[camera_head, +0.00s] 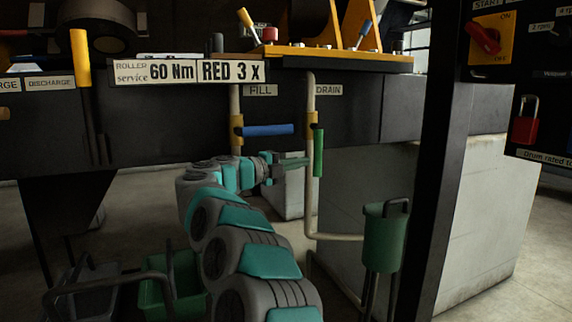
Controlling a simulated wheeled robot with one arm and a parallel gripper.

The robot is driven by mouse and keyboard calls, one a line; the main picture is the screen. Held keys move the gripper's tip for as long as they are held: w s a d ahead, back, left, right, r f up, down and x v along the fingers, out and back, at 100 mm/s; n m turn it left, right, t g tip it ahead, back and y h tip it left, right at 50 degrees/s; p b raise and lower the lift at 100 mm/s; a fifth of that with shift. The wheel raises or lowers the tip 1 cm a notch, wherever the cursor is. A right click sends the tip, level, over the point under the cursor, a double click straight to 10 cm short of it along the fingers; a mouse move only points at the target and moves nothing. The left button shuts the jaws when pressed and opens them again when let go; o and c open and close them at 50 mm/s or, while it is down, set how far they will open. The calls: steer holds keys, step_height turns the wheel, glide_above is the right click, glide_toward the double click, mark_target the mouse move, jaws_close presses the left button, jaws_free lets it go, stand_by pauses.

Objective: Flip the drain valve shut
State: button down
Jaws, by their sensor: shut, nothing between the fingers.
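The drain valve has a green lever handle (319,153) that hangs straight down alongside a vertical pale pipe, under the DRAIN label (329,90). Its yellow body (312,127) sits on that pipe. My gripper (304,160) reaches in from the left at the height of the green handle, fingers pointing right. It is shut and empty. Its tips are close to the handle's left side; I cannot tell whether they touch it.
The fill valve's blue lever (268,130) sticks out sideways just above my gripper. A green bucket (384,238) stands at lower right beside a dark post (440,170). A red-knobbed switch panel (490,40) is at upper right. Green (172,290) and dark bins sit at lower left.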

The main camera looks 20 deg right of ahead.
steer(key=shift+x, duration=0.8)
